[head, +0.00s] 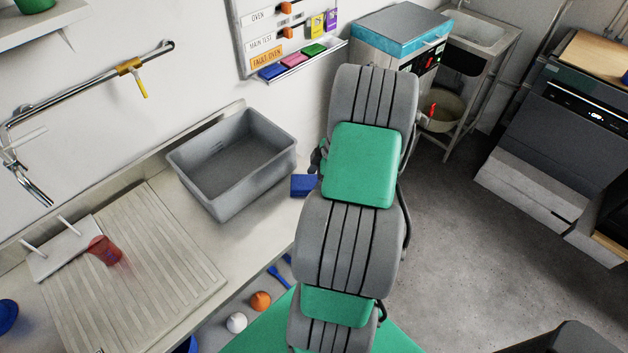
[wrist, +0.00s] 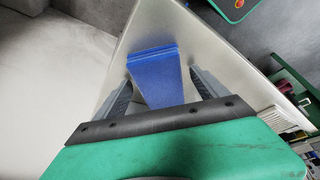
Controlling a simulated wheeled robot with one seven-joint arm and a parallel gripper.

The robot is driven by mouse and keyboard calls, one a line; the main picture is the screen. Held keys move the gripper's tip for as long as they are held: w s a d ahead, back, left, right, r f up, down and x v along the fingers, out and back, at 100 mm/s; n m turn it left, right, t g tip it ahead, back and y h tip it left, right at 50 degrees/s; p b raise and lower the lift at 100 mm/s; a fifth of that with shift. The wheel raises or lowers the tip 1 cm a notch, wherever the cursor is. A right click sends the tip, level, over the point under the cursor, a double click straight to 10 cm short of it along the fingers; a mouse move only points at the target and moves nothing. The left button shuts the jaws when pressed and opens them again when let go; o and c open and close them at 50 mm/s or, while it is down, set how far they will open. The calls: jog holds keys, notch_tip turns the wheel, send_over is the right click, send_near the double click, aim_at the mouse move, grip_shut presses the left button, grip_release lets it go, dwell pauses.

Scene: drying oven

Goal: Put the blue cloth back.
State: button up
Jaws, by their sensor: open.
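The blue cloth (head: 303,186) shows as a folded blue block at the right end of the pale worktop (head: 262,212), partly hidden behind my arm. In the wrist view the blue cloth (wrist: 153,62) is a stack of flat folds standing between the two fingers. My gripper (wrist: 160,80) is open, with a grey finger on each side of the cloth. A gap seems to show between cloth and fingers, but I cannot tell whether either one touches.
A grey basin (head: 232,167) stands on the worktop just left of the cloth. A red beaker (head: 104,250) is by the drainboard at left.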

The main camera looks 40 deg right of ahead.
jog(key=b+v, duration=0.2)
jog(key=v, duration=0.9)
jog(key=w+a+r+m+h, duration=0.1)
jog(key=w+a+r+m, duration=0.2)
jog(key=a, duration=0.5)
jog(key=w+a+r+m+h, duration=0.1)
jog(key=w+a+r, duration=0.1)
jog(key=a+r, duration=0.5)
jog(key=s+a+m, duration=0.2)
jog(key=s+a, duration=0.1)
jog(key=a, duration=0.5)
jog(key=s+a+m+h, duration=0.1)
jog(key=s+a+m, duration=0.2)
jog(key=a, duration=0.5)
jog(key=shift+s+a+f, duration=0.25)
jog(key=shift+s+f, duration=0.05)
jog(key=shift+s, duration=0.1)
